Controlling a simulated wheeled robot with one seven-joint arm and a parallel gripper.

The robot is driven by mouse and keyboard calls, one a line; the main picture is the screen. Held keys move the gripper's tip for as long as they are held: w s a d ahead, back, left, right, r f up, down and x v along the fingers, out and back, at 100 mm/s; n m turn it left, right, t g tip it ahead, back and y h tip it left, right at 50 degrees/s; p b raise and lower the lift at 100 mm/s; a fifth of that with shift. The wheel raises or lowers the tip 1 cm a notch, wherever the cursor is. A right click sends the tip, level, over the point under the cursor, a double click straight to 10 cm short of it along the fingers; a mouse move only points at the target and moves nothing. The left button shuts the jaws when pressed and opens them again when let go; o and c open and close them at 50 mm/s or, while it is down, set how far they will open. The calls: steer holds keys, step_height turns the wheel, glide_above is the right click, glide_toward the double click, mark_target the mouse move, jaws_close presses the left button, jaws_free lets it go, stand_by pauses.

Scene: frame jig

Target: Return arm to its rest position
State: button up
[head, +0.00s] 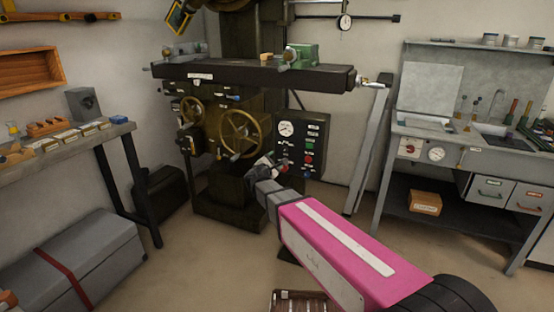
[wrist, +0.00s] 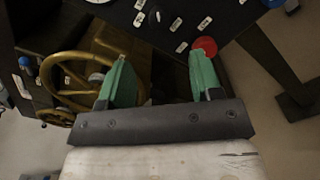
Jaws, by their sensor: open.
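My arm, with a pink link, reaches from the lower right toward the milling machine (head: 230,110) in the head view. My gripper (wrist: 162,78) shows in the wrist view with its two green-padded fingers apart and nothing between them.
The control panel (head: 302,142) has a dial and buttons. A left bench (head: 65,150) stands over a grey chest (head: 85,265). A right workbench (head: 470,155) has a lower shelf with a cardboard box (head: 426,202). A slanted grey post (head: 366,150) stands between machine and workbench. Floor (head: 200,270) left of my arm is clear.

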steer(key=shift+s, duration=0.1)
steer(key=s+d+f+m+g+h, duration=0.1)
steer(key=s+d+f+m+g, duration=0.25)
steer(key=d, duration=0.35)
steer(key=s+d+f+m+g, duration=0.3)
steer(key=d+f+m, duration=0.15)
steer(key=d, duration=0.25)
steer(key=s+d+f+m+g+h, duration=0.1)
steer(key=s+d+f+m+g, duration=0.25)
steer(key=d, duration=0.35)
steer(key=s+d+f+m+g+y, duration=0.3)
steer(key=s+m+y, duration=0.1)
steer(key=s, duration=0.3)
steer(key=s+d+f+m+g+y, duration=0.3)
steer(key=s+f+m+g+y, duration=0.1)
steer(key=s+m, duration=0.3)
steer(key=shift+f, duration=0.2)
steer(key=shift+s, duration=0.1)
